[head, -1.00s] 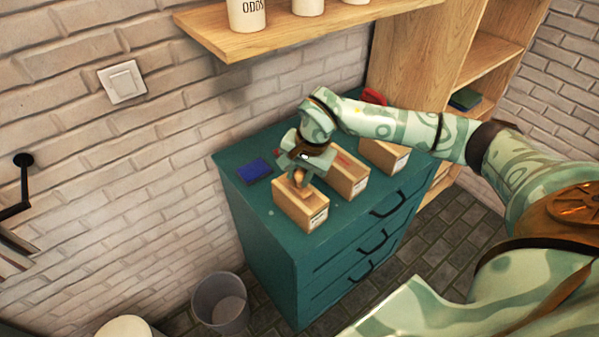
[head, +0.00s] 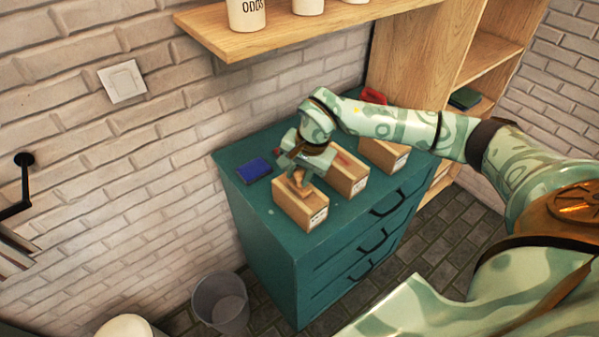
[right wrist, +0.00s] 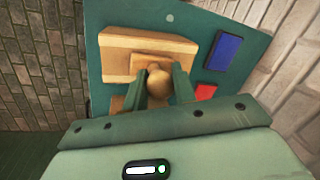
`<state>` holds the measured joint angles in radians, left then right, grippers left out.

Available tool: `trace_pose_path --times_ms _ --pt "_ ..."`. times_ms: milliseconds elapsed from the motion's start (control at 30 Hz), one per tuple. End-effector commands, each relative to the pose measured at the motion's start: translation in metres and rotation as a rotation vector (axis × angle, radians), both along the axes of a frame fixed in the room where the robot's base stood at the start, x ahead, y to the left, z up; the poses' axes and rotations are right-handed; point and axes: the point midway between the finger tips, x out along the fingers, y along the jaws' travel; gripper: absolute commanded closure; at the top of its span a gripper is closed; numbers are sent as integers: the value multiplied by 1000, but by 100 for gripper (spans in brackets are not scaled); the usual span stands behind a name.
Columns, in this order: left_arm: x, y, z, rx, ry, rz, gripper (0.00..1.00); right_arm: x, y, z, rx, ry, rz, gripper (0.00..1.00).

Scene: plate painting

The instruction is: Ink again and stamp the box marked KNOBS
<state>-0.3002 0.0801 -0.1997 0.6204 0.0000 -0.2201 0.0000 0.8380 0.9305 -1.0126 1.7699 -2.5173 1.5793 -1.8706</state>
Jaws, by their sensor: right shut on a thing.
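My right gripper (head: 298,176) is shut on a wooden stamp (head: 300,186) with a rounded handle. It holds the stamp over the top of the nearest-left cardboard box (head: 301,211); I cannot tell whether the stamp touches it. In the right wrist view, the stamp's knob (right wrist: 158,84) sits between my fingers, with the box (right wrist: 135,55) beyond. A middle box (head: 350,178) and a right box (head: 396,158) stand in a row with it. Their end labels are too small to read. A blue ink pad (head: 254,170) lies at the cabinet's left. My left gripper is out of view.
The boxes stand on a teal drawer cabinet (head: 262,213) against a brick wall. A red item (head: 373,97) lies at the back right, and a red patch (right wrist: 205,92) shows in the wrist view. A wooden shelf (head: 280,38) with jars hangs above. A bin (head: 221,302) stands below.

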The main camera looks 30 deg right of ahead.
Motion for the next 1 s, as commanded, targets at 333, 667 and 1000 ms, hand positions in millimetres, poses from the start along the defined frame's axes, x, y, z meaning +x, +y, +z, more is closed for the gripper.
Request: trace_pose_path --times_ms 333,667,1000 --pt "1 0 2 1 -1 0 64 -1 0 1 0 4 0 88" --pt "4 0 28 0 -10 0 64 0 0 33 -1 1 0 88" --pt "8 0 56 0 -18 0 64 0 0 65 0 0 0 88"
